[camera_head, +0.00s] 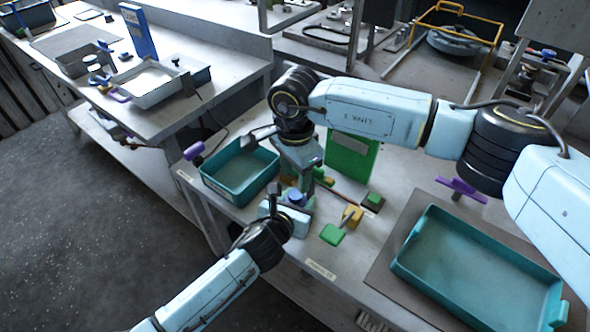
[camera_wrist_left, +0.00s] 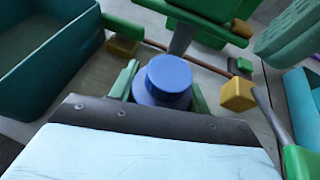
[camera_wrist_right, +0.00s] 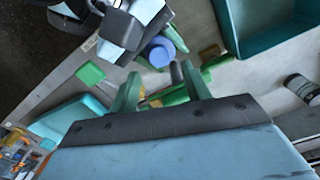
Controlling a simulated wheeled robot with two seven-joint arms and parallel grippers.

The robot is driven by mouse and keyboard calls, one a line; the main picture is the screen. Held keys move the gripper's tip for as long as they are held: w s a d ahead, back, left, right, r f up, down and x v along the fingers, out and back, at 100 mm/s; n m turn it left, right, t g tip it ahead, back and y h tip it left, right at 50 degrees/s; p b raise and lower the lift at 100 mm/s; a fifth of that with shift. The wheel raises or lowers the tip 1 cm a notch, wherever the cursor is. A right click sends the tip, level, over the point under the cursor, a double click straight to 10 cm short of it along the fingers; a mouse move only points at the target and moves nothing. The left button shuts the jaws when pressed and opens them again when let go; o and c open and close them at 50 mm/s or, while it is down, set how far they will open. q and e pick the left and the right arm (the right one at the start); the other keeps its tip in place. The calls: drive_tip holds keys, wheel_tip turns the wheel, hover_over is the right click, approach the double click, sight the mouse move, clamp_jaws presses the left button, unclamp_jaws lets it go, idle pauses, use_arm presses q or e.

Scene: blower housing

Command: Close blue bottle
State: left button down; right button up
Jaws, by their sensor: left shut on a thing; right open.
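The blue bottle (camera_head: 296,197) is upright between the fingers of my left gripper (camera_head: 286,207), above the near side of the table. The left wrist view shows the bottle (camera_wrist_left: 168,76) from above, with a narrower round blue top over a wider blue part. I cannot tell whether that top is a seated cap. My left gripper is shut on it. My right gripper (camera_wrist_right: 160,88) is open, just beyond the bottle. In the right wrist view the bottle (camera_wrist_right: 158,53) lies ahead of the fingers, apart from them. A short grey cylinder (camera_wrist_right: 177,73) shows near the right fingertips; its attachment is unclear.
A teal bin (camera_head: 240,172) stands left of the grippers and a larger teal tray (camera_head: 475,270) at right. A green block with a rod (camera_head: 333,234), a yellow block (camera_head: 352,216) and a green panel (camera_head: 350,157) are close by. The table's front edge is near.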

sight(295, 193)
wheel_tip(295, 193, up, 2)
drive_tip(key=n, duration=0.3)
drive_tip(key=shift+r+n, duration=0.25)
drive_tip(key=shift+n, duration=0.05)
drive_tip(key=shift+f, duration=0.1)
drive_tip(key=shift+f, duration=3.95)
drive_tip(key=c, duration=1)
drive_tip(key=m, duration=0.6)
drive_tip(key=shift+m, duration=0.3)
